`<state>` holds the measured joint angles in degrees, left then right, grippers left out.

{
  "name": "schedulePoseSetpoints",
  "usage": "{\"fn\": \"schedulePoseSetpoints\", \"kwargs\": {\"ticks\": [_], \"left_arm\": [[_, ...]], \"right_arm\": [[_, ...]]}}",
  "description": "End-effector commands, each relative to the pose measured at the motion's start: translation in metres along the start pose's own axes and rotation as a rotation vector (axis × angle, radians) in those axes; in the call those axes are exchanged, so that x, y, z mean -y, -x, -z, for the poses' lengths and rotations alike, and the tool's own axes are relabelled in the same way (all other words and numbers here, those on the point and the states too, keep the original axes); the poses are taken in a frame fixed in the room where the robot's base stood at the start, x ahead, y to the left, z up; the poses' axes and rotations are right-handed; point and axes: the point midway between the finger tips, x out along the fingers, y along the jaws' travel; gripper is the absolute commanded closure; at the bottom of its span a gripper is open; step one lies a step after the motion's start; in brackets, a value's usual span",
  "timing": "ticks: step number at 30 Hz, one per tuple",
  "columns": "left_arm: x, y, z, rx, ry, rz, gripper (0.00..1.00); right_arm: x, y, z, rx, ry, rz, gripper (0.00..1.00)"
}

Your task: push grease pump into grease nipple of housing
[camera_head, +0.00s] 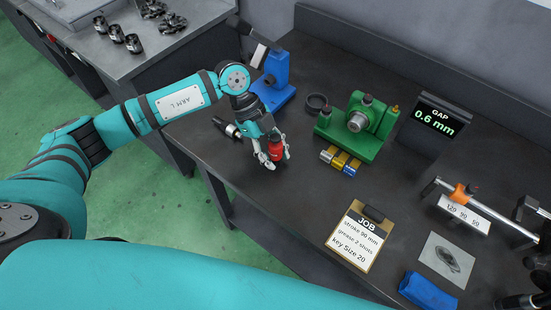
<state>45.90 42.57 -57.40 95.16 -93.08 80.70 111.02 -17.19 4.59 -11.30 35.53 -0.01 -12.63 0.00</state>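My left gripper (276,160) points down over the dark bench, with its fingers on both sides of a small red piece (276,146), which looks like the grease pump. The fingers appear closed on it and hide part of it; I cannot tell whether it touches the bench. The green housing (345,133) stands to the right, apart from the gripper.
A blue stand (273,80) is behind my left gripper, and a black ring (317,102) lies by the housing. Coloured cylinders (341,160) lie before the housing. A gap display (436,121), a job clipboard (358,236) and a blue block (428,291) are rightward.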

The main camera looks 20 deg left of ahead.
Motion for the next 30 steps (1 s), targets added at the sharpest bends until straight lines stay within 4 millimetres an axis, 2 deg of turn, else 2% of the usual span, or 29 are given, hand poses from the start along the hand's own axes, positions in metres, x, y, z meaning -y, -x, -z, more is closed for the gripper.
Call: {"fn": "schedulePoseSetpoints", "kwargs": {"ticks": [1, 6, 14, 30], "left_arm": [[0.0, 0.0, 0.0, 0.0, 0.0, 0.0, 0.8], [0.0, 0.0, 0.0, 0.0, 0.0, 0.0, 1.0], [0.0, 0.004, 0.002, 0.0, 0.0, 0.001, 1.0], [0.0, 0.027, 0.015, 0.0, 0.0, 0.0, 1.0]], "right_arm": [[0.004, 0.0, 0.0, 0.0, -0.001, 0.004, 0.6], [0.009, 0.0, 0.001, -0.001, 0.001, 0.011, 0.6], [0.006, 0.003, 0.001, 0.0, 0.003, 0.007, 0.6], [-0.002, 0.029, 0.002, 0.001, 0.003, -0.001, 0.6]]}}
